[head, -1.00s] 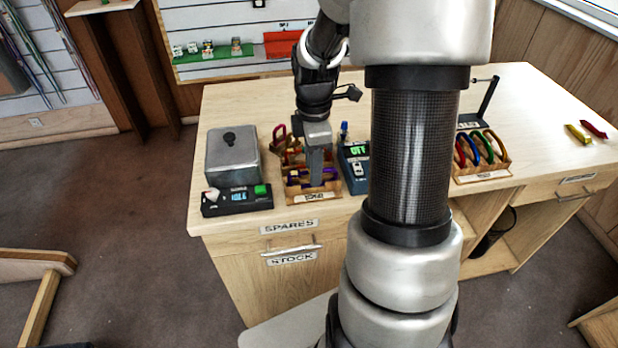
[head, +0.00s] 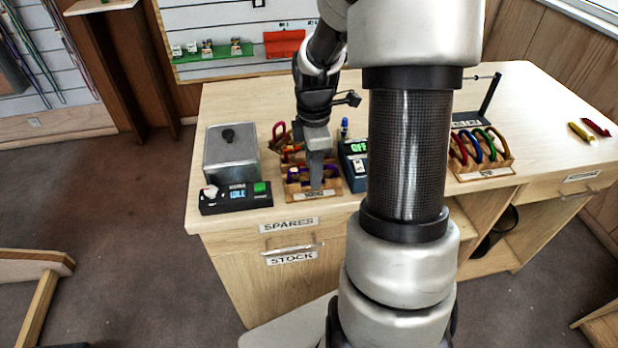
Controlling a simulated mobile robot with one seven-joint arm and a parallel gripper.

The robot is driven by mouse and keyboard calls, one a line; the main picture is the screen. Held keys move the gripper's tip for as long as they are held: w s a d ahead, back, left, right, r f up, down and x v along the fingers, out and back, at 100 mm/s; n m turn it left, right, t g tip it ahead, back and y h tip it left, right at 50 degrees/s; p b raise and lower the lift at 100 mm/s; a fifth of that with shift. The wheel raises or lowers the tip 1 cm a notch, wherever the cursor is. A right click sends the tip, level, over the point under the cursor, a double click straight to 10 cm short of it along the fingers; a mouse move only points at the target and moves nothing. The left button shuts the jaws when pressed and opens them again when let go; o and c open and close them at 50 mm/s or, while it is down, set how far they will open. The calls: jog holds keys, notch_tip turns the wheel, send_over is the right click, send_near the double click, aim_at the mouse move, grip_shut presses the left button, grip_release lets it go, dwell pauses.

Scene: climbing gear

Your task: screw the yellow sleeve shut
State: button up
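My gripper (head: 316,172) points down over the front of a wooden rack (head: 328,187) on the counter. Its fingers hide part of the rack, and I cannot tell whether they are open, shut or holding something. The rack holds several carabiners, among them a purple one (head: 293,172) just left of the fingers and a red one (head: 279,132) at the back. A small yellow-orange patch shows by the purple carabiner, but it is too small to tell if it is the yellow sleeve.
A grey metal box (head: 231,155) with an IDLE display unit (head: 236,198) stands left of the rack. A dark device with a green display (head: 354,160) stands close on the right. The right rear counter is mostly clear.

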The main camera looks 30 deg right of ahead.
jog(key=shift+s+a, duration=0.2)
jog(key=shift+s, duration=0.5)
jog(key=shift+r, duration=0.2)
jog(key=shift+r+p, duration=1.25)
jog(key=shift+w, duration=0.1)
jog(key=shift+w+d, duration=0.15)
jog(key=shift+w, duration=0.45)
